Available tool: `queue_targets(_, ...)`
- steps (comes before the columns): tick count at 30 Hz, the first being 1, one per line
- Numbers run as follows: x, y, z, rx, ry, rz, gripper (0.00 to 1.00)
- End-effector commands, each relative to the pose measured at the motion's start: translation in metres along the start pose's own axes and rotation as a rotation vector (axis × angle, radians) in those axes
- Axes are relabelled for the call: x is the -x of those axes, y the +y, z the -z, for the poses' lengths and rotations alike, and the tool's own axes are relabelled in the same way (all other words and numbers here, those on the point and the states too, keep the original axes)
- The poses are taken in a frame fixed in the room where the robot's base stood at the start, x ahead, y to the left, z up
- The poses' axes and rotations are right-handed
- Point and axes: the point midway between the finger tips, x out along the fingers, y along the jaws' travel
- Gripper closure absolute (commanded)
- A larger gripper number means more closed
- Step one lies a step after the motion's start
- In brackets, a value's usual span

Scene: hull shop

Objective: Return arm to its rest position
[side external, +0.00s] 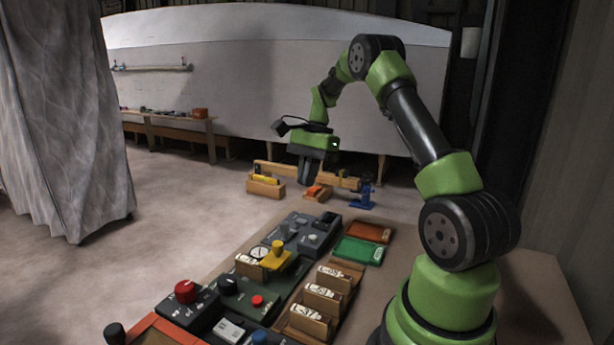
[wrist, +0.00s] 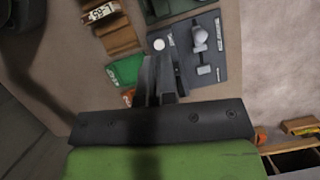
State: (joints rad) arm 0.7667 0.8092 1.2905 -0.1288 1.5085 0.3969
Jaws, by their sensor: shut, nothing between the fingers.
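My gripper (side external: 304,180) hangs fingers down in the side view, in the air near the far end of the workbench. The arm is raised and bent, reaching to the left from its base. The gripper's dark fingers also show in the wrist view (wrist: 163,68), together and holding nothing. In that picture they overlap the edge of a grey panel (wrist: 205,72) with a light knob and switch, with a green tray (wrist: 124,70) to their left.
The bench holds a green tray (side external: 358,251), an orange-brown tray (side external: 369,232), labelled wooden blocks (side external: 308,320), and control boxes with a red knob (side external: 185,290) and yellow piece (side external: 278,258). Wooden holders (side external: 265,188) and a blue stand (side external: 362,197) are at the far end. A grey curtain (side external: 65,120) hangs left.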

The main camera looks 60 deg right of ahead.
Motion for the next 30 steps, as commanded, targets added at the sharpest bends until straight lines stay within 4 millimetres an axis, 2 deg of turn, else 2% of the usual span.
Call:
queue_targets(5, 0.000, 0.000, -0.001, 0.002, 0.001, 0.001, 1.00)
queue_targets(8, 0.006, -0.001, -0.011, 0.038, 0.015, 0.008, 1.00)
queue_targets(11, 0.021, -0.001, -0.038, 0.139, 0.054, 0.029, 1.00)
queue_targets(14, 0.039, 0.005, -0.079, 0.294, 0.112, 0.063, 1.00)
queue_targets(17, 0.055, 0.020, -0.122, 0.469, 0.173, 0.102, 1.00)
queue_targets(21, 0.068, 0.051, -0.174, 0.711, 0.252, 0.165, 1.00)
queue_targets(27, 0.072, 0.110, -0.225, 1.047, 0.355, 0.272, 1.00)
queue_targets(30, 0.068, 0.138, -0.239, 1.196, 0.399, 0.328, 1.00)
